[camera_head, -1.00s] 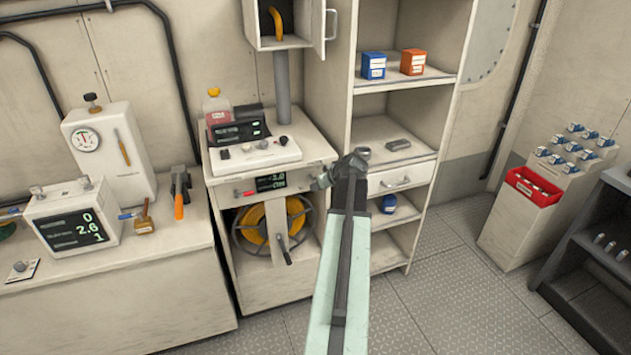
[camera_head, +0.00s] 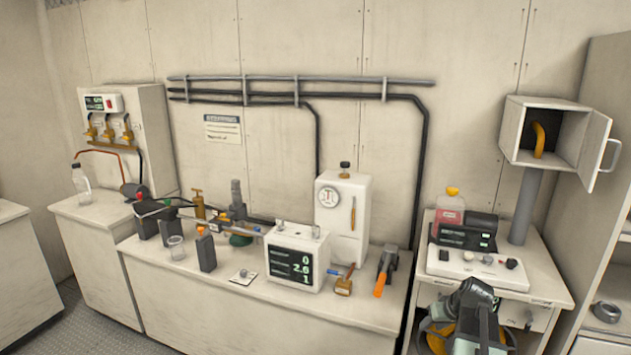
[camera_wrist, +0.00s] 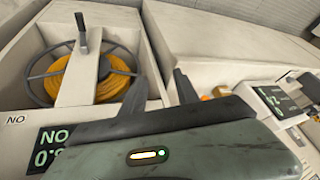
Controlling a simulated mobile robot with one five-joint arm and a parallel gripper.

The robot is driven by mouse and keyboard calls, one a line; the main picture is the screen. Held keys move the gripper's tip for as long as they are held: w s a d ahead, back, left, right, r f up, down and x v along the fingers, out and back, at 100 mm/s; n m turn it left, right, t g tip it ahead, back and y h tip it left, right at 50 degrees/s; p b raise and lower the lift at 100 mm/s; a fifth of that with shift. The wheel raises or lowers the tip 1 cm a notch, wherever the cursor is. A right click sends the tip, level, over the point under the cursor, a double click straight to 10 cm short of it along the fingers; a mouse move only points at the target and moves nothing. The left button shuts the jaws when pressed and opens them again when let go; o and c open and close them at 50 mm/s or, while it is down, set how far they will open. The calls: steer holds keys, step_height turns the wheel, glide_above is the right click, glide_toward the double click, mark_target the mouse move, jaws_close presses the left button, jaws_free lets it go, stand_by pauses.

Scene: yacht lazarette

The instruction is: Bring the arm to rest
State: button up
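My arm (camera_head: 478,312) shows at the lower right of the head view, in front of the bench with the yellow reel. Its fingertips cannot be made out there. No held object is visible.
A yellow hose reel (camera_wrist: 92,75) is near my gripper in the wrist view. The long counter (camera_head: 350,308) carries a display box (camera_head: 296,258) and tools. An open wall cabinet (camera_head: 545,140) hangs at the right. Floor shows at lower left.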

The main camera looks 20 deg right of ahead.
steer(key=s+a+n+g+p, duration=0.1)
steer(key=s+a+g, duration=0.1)
steer(key=a, duration=1.6)
steer(key=s+a+n+g, duration=0.1)
steer(key=s+a+g, duration=0.1)
steer(key=a, duration=1.7)
steer(key=shift+a+f+n+g+p, duration=0.3)
steer(key=shift+f+g+p, duration=0.1)
steer(key=shift+g, duration=0.4)
